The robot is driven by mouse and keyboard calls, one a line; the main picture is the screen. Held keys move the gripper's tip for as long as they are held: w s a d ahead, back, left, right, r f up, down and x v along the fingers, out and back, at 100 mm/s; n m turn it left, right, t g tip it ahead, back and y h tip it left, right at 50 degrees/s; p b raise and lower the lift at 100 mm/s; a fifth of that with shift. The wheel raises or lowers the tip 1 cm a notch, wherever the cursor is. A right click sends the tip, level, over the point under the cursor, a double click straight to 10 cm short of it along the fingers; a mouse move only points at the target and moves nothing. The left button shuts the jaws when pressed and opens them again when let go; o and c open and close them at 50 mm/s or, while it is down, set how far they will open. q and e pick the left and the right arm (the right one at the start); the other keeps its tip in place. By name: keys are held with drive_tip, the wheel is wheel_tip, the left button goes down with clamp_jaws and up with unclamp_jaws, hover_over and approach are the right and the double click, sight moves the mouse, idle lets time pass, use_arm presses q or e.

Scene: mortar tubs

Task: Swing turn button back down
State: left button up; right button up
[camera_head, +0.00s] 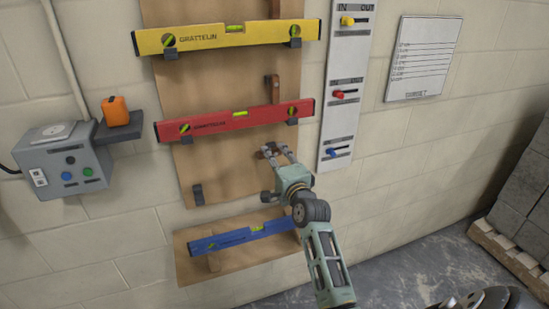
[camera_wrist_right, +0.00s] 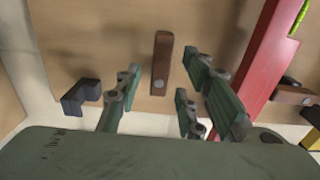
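A brown wooden turn button (camera_wrist_right: 162,58) is on the wooden board in the right wrist view, with a round screw near one end. My right gripper (camera_head: 274,150) is in front of the board, below the right part of the red level (camera_head: 234,121). Its fingers (camera_wrist_right: 163,82) are open on either side of the turn button, with visible gaps; I cannot tell whether any finger touches it. In the head view the gripper largely hides this button. My left gripper is not in view.
Black hooks (camera_head: 197,194) below the red level hold nothing. A yellow level (camera_head: 220,37) hangs above, and a blue level (camera_head: 240,237) is at a lower panel. A white slider panel (camera_head: 345,85) is close to the right; a grey control box (camera_head: 65,160) is left.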

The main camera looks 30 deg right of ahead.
drive_tip(key=shift+w, duration=0.3)
drive_tip(key=shift+c, duration=0.5)
clamp_jaws()
drive_tip(key=shift+s+d+f+n+p, duration=0.2)
drive_tip(key=shift+n+p, duration=0.7)
drive_tip(key=shift+n, duration=2.05)
drive_tip(key=shift+w+d+f+n+p, duration=0.2)
drive_tip(key=shift+n+p, duration=0.7)
drive_tip(key=shift+n, duration=2.1)
drive_tip(key=shift+s+d+f+n+p, duration=0.3)
drive_tip(key=shift+n+p, duration=0.6)
drive_tip(key=shift+n, duration=2.05)
drive_tip(key=shift+w+a, duration=0.1)
